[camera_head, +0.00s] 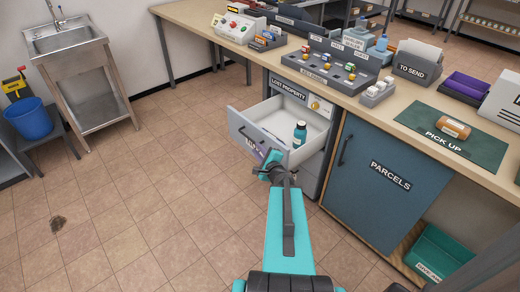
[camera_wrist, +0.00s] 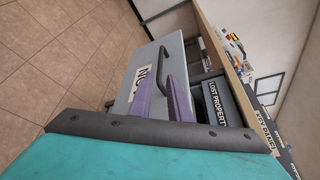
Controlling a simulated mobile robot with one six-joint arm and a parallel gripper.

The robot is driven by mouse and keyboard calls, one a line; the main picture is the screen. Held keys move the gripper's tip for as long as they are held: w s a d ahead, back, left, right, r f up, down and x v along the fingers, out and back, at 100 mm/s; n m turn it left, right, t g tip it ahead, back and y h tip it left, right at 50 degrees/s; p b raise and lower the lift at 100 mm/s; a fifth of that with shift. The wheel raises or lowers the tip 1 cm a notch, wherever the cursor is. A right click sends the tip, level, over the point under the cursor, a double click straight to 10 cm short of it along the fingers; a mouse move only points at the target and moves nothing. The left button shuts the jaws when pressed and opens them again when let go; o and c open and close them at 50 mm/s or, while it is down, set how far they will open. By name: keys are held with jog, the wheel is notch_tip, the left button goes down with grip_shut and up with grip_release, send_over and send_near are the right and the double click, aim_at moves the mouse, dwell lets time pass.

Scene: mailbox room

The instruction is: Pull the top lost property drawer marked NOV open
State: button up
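The top lost property drawer (camera_head: 262,140) stands pulled well out of its cabinet, with its pale inside showing. The LOST PROPERTY sign (camera_head: 288,87) is above it; it also shows in the wrist view (camera_wrist: 217,102). My gripper (camera_head: 267,168) is at the right part of the drawer front. In the wrist view my two purple fingers (camera_wrist: 163,90) are apart, with the NOV label (camera_wrist: 142,77) partly behind them. The dark drawer handle (camera_wrist: 168,60) is by the fingertips. I see no clear grip on it; exact contact cannot be told.
The blue PARCELS door (camera_head: 385,180) is to the right, under the wooden counter (camera_head: 350,100). A sink (camera_head: 72,45) and a blue bucket (camera_head: 28,118) are at the left. The tiled floor before the drawer is clear.

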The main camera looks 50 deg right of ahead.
jog(key=shift+p+v, duration=0.85)
jog(key=shift+p, duration=0.35)
jog(key=shift+r, duration=0.1)
jog(key=shift+a, duration=0.15)
